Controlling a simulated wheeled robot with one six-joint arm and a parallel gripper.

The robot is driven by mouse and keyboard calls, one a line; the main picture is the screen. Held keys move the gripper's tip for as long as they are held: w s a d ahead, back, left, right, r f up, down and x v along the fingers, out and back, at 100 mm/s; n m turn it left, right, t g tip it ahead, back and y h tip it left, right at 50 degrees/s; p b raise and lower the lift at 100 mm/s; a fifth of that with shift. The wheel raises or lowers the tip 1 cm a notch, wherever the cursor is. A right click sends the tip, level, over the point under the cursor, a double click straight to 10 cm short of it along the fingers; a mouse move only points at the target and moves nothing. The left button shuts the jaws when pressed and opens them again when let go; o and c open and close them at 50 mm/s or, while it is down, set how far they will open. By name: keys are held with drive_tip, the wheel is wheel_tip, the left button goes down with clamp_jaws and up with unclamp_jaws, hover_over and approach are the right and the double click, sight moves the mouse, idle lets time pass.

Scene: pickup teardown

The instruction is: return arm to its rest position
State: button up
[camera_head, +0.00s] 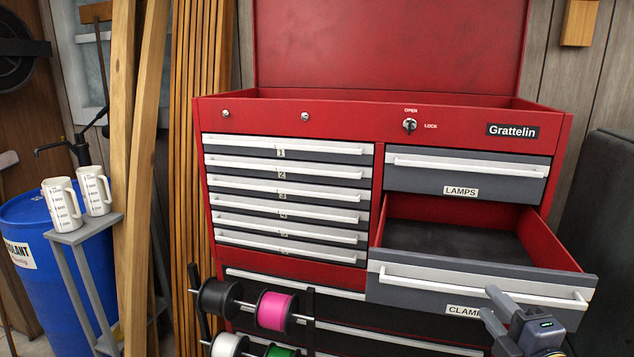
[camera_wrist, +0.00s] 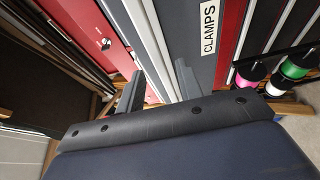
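My gripper (camera_head: 488,301) is at the lower right in the head view, in front of the CLAMPS drawer (camera_head: 410,291). Its two fingers are apart with nothing clamped between them. The upper fingertip overlaps the drawer's white handle (camera_head: 440,281) in the picture, and the lower one is below it. In the wrist view my gripper (camera_wrist: 158,85) also shows spread fingers, with the handle (camera_wrist: 158,45) running between them in the picture. I cannot tell whether a finger touches it. The drawer is pulled out and its visible inside is empty. Most of my arm is out of view.
The red tool chest (camera_head: 350,113) has its lid up. The LAMPS drawer (camera_head: 467,175) above and the numbered drawers look shut. Spools (camera_head: 274,311) hang at the lower front. A blue barrel (camera_head: 35,240) and a stand with two jugs (camera_head: 62,204) are at left, beside upright planks (camera_head: 150,150).

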sight(483, 295)
drive_tip(key=shift+w+a, duration=0.15)
drive_tip(key=shift+w, duration=0.95)
drive_tip(key=shift+w+a, duration=0.1)
drive_tip(key=shift+w, duration=1)
